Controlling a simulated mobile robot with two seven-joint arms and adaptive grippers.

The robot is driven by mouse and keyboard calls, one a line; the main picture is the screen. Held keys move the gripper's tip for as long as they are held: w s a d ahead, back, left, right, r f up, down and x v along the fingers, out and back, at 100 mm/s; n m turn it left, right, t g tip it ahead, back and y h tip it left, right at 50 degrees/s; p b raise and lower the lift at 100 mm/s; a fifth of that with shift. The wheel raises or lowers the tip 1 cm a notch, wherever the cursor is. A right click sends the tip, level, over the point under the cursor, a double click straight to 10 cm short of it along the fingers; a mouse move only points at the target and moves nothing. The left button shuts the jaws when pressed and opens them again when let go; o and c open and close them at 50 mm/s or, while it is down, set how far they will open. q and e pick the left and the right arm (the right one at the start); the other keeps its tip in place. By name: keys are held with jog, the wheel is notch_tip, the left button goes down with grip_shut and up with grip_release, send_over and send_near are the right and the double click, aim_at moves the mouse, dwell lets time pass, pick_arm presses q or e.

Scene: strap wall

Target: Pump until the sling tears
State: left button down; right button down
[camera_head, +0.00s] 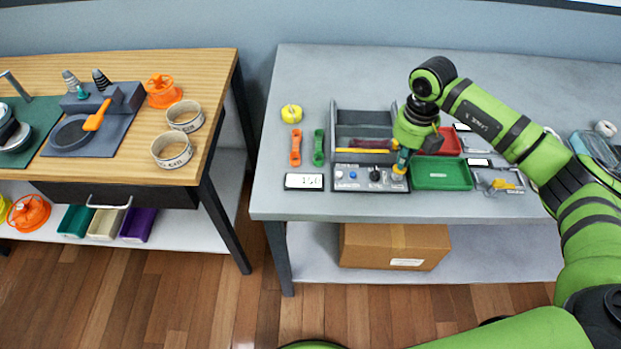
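On the grey bench stands a grey rig (347,120) with raised sides. A dark red strap-like piece (365,144) and a yellow bar (362,151) lie across it; which of them is the sling I cannot tell. In front is a control panel (350,181) with a blue button and dark knob. My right gripper (402,152) points down at the panel's right end, over a teal and yellow upright part (400,167), perhaps the pump handle. Its fingers are too small and hidden to show whether they grip it. My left gripper is out of view.
A white display (304,181) lies left of the panel. Green (441,175) and red (449,142) trays sit to its right. Orange (295,147) and green (319,147) shackle-like pieces and a yellow roll (291,114) lie left. A wooden bench (215,75) stands farther left.

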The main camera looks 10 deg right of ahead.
jog(key=shift+f, duration=0.15)
jog(key=shift+f+b, duration=1.1)
jog(key=shift+f, duration=0.15)
jog(key=shift+r+p, duration=1)
jog(key=shift+r, duration=0.4)
